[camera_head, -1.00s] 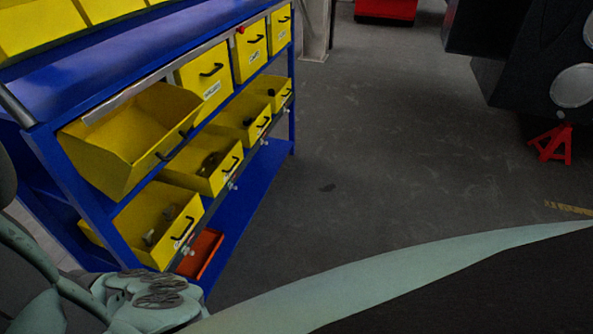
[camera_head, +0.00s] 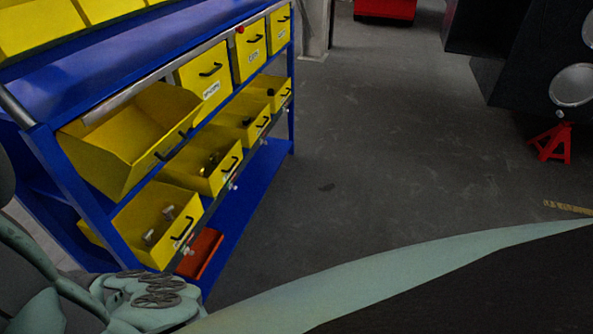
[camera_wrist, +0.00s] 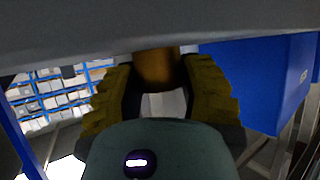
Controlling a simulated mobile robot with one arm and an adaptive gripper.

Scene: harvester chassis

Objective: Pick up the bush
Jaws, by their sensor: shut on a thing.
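My gripper (camera_wrist: 159,84) shows in the wrist view, with two yellow-and-black fingers. It is shut on a brown-gold, rounded bush (camera_wrist: 157,66), which sits between the fingertips. The bush's upper end is hidden behind a grey surface across the top of the view. I cannot tell whether the bush touches that surface. The gripper does not show in the head view. There, a yellow bin (camera_head: 203,172) in the middle row holds small brass-coloured and dark parts (camera_head: 211,160), too small to make out clearly.
A blue rack (camera_head: 130,55) with several yellow bins stands at the left. A lower bin (camera_head: 158,224) holds metal bolts. A red tray (camera_head: 199,254) lies below. A red stand (camera_head: 552,143) is at the right. A blue panel (camera_wrist: 255,85) is close on the gripper's right.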

